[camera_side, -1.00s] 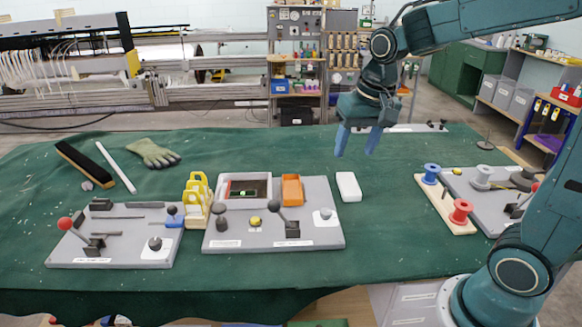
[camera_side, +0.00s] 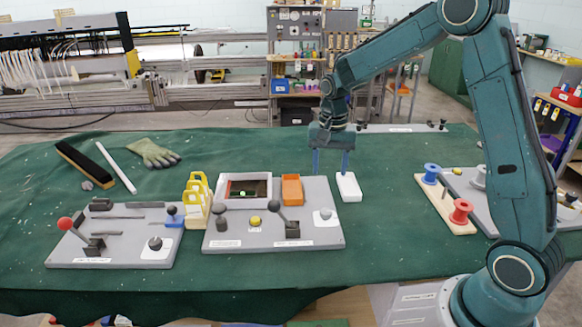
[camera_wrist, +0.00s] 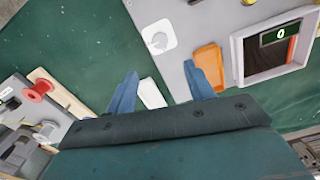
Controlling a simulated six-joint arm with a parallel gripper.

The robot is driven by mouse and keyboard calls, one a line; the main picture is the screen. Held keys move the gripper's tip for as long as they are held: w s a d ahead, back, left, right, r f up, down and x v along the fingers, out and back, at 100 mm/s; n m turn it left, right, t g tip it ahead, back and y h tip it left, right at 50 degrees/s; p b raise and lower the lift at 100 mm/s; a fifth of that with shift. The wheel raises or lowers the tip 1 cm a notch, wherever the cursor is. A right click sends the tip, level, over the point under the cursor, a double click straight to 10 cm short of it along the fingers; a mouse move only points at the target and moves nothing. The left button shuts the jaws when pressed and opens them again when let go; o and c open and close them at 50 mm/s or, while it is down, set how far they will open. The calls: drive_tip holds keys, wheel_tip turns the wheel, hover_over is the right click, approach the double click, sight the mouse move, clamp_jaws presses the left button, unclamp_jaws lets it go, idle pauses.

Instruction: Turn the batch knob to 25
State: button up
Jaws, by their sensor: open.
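A small grey knob on a white dial plate (camera_side: 325,214) sits at the right of the middle grey panel (camera_side: 222,240); its markings are too small to read. It also shows in the wrist view (camera_wrist: 158,38), ahead of my fingers. Another dark knob on a white plate (camera_side: 156,244) is on the left panel; I cannot tell from labels which is the batch knob. A display (camera_wrist: 281,33) in the panel's framed window reads 0. My gripper (camera_side: 331,168) is open and empty, pointing down above the panel's back right corner, apart from the knob.
A white block (camera_side: 348,187) lies right of the panel, close to my fingers. An orange tray (camera_side: 291,190), a lever (camera_side: 278,196) with a dark ball and a yellow button (camera_side: 255,221) are on the panel. Red and blue spools (camera_side: 460,211) stand at the right.

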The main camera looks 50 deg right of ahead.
sight(326, 211)
drive_tip(key=shift+f, duration=0.15)
wheel_tip(326, 211, down, 14)
drive_tip(key=shift+r, duration=0.25)
idle(0.5)
drive_tip(key=c, duration=1)
